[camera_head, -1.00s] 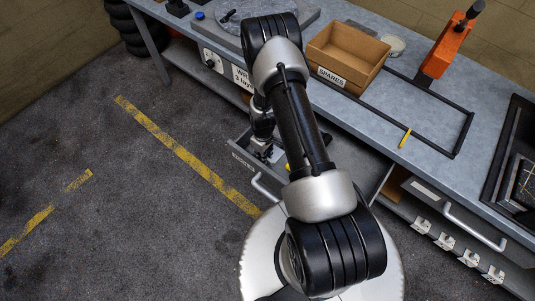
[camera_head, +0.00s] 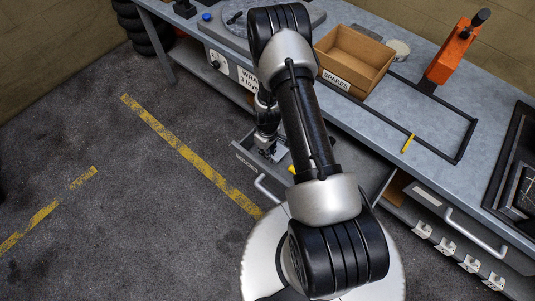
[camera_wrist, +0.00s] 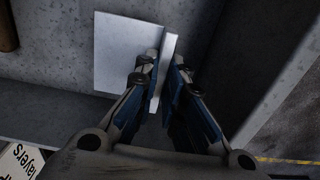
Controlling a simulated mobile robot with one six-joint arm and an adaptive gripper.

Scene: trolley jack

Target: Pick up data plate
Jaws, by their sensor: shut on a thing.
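In the wrist view my gripper (camera_wrist: 164,68) is shut on a thin, pale metal plate, the data plate (camera_wrist: 165,78), which stands edge-on between the two fingers. A flat, pale square (camera_wrist: 122,55) shows just left of the fingers against a grey surface; I cannot tell whether it is a separate plate. In the head view my gripper (camera_head: 267,151) is low, at the left end of the open drawer (camera_head: 352,160) under the bench. The plate cannot be made out there, and my arm hides part of the drawer.
The grey bench (camera_head: 395,115) holds an open SPARES box (camera_head: 350,62), an orange part (camera_head: 452,55) and a black frame outline. The drawer handle (camera_head: 270,190) juts out in front. A drawer wall (camera_wrist: 265,75) rises right of the fingers. Floor at left is clear.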

